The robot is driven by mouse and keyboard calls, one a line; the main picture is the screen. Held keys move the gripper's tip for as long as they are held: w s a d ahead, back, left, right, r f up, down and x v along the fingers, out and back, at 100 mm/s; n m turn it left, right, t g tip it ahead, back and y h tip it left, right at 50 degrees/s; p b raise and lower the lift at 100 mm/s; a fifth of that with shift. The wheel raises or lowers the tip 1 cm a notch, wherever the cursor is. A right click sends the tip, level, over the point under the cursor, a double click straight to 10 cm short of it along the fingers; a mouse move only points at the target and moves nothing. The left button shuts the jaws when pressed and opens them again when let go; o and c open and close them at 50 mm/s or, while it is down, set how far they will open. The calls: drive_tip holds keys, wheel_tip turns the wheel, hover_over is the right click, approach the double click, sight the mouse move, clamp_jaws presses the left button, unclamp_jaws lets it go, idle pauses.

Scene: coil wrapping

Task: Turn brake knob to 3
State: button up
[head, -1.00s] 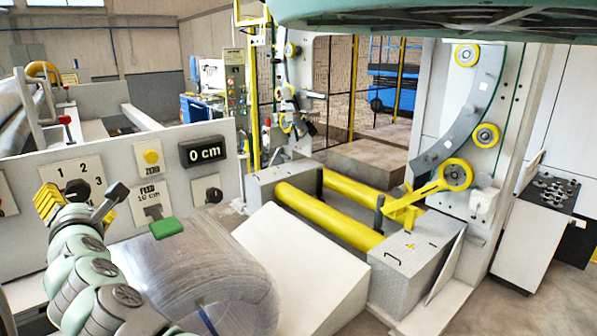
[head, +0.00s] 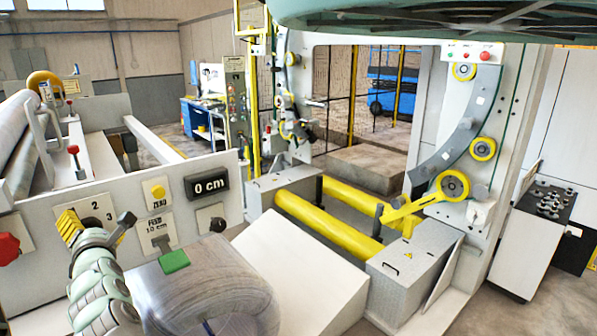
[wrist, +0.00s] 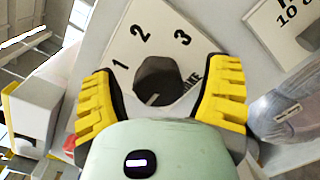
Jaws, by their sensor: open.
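The brake knob (wrist: 160,80) is a dark, faceted knob on a white label plate (wrist: 160,30) printed 1, 2 and 3, with a partly covered word. A pale mark shows on the knob's lower part; I cannot tell which number it is set to. My gripper (wrist: 160,72) is open, its yellow-padded fingers on either side of the knob with gaps visible. I cannot tell if either finger touches the panel.
A red knob (head: 8,248) sits left on the panel. A yellow button (head: 158,193), a 0 cm display (head: 207,184) and a feed switch (head: 160,240) are to the right. A wrapped coil (head: 215,285) with a green block (head: 174,260) lies close right of my arm.

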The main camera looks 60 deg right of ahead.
drive_tip(key=shift+w+a+f, duration=0.15)
drive_tip(key=shift+w+a, duration=0.05)
drive_tip(key=shift+w, duration=0.05)
drive_tip(key=shift+c, duration=0.3)
drive_tip(key=c, duration=1.2)
drive_tip(key=shift+o, duration=0.2)
